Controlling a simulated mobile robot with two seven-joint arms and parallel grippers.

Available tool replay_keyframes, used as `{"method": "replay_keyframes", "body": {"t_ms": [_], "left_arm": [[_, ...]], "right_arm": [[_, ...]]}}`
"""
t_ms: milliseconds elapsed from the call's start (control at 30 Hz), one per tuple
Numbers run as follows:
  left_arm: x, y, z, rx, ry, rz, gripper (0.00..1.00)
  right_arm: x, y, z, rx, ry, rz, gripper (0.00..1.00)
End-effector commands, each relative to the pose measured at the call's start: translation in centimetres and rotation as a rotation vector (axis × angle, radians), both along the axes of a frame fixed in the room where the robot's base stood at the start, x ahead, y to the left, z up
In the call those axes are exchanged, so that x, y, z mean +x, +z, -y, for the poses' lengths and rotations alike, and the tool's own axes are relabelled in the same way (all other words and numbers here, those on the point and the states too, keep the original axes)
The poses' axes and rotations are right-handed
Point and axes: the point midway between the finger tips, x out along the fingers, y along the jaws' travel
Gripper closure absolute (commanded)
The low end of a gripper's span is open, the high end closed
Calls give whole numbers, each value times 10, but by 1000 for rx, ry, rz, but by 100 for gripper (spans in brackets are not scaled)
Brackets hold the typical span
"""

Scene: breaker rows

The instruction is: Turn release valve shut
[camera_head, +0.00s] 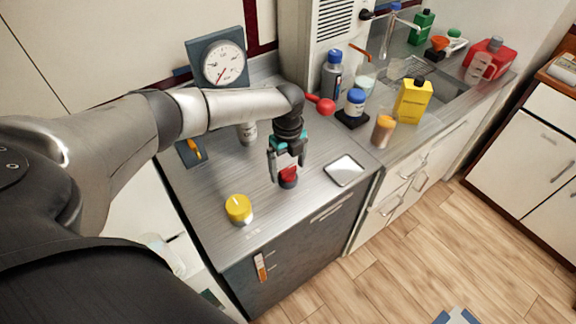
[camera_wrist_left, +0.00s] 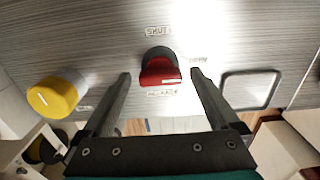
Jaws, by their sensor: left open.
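A red knob on a dark round base (camera_head: 288,181) stands on the grey metal counter; it also shows in the left wrist view (camera_wrist_left: 160,70). A "SHUT" label (camera_wrist_left: 158,31) lies beyond it in that view, with smaller labels to its right and below that I cannot read surely. My left gripper (camera_head: 288,167) points down over the red knob. Its fingers are open, one on each side of the knob in the wrist view, with a gap on both sides. Part of the knob is hidden behind the fingers in the head view. My right gripper is not in view.
A yellow knob (camera_head: 239,208) stands left of the red one. A light square plate (camera_head: 344,170) lies flat to the right. A pressure gauge (camera_head: 221,65) stands at the back. Bottles, a red-headed item (camera_head: 326,106) and a yellow container (camera_head: 413,101) crowd the right side.

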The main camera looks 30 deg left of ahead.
Motion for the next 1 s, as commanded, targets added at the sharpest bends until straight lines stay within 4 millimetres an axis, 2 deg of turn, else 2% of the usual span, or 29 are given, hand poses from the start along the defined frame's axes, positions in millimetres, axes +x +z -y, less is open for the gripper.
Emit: {"method": "replay_keyframes", "body": {"t_ms": [167,900,933,1000], "left_arm": [[0,0,0,0,0,0,5],[0,1,0,0,1,-1,87],[0,1,0,0,1,-1,90],[0,1,0,0,1,-1,91]], "right_arm": [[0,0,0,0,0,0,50],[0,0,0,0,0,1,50],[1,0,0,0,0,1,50],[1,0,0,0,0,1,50]]}}
